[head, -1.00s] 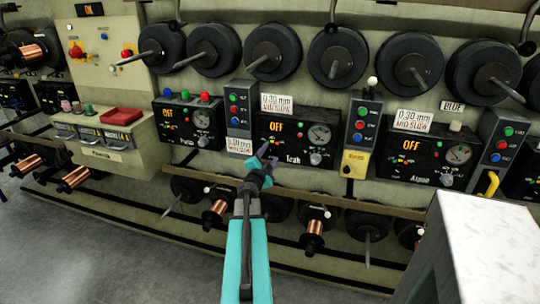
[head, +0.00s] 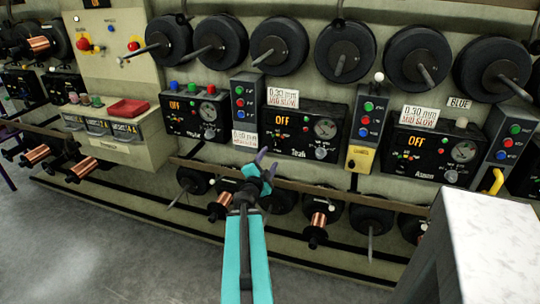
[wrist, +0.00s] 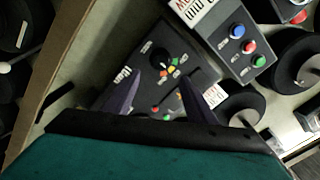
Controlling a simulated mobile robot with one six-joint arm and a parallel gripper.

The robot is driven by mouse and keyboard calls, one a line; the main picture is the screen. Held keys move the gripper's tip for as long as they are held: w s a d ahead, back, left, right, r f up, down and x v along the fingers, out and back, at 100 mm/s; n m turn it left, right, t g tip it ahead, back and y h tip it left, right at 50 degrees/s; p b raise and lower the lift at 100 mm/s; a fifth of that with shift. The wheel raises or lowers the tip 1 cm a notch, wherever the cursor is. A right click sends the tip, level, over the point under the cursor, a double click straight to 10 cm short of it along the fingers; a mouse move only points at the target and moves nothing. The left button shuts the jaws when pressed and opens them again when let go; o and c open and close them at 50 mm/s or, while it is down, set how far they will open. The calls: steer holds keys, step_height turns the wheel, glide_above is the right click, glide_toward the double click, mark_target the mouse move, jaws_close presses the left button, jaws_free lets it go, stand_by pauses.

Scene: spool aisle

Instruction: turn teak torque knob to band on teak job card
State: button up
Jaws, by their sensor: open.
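The Teak panel (head: 305,128) is a black box with a lit OFF sign and a dial. Its grey torque knob (head: 321,152) is at the lower right; its exact setting is too small to read. A white job card with red lettering (head: 283,97) stands on top of the panel and reads 0.30 mm, MID SLOW. My gripper (head: 266,164) is open and empty, below and left of the knob and apart from it. In the wrist view, its purple fingers (wrist: 160,92) are spread before an upside-down panel with a dark knob (wrist: 160,56) and coloured marks.
Button boxes (head: 244,103) and (head: 367,118) flank the Teak panel. A similar Aspen panel (head: 437,153) is at right, another panel (head: 194,113) at left. Black spools hang above and below. A white-topped block (head: 490,230) fills the lower right. Grey floor is clear at lower left.

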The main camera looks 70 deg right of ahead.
steer(key=a+p, duration=0.1)
steer(key=p, duration=0.2)
steer(key=shift+a+r, duration=0.2)
steer(key=shift+a, duration=0.15)
steer(key=a+p, duration=0.1)
steer(key=p, duration=0.2)
steer(key=shift+s+a+p, duration=0.1)
steer(key=shift+a+p, duration=0.1)
steer(key=shift+p, duration=0.1)
steer(key=shift+a+p, duration=0.3)
steer(key=shift+p, duration=0.45)
steer(key=shift+a+f+p, duration=0.15)
steer(key=shift+p, duration=0.15)
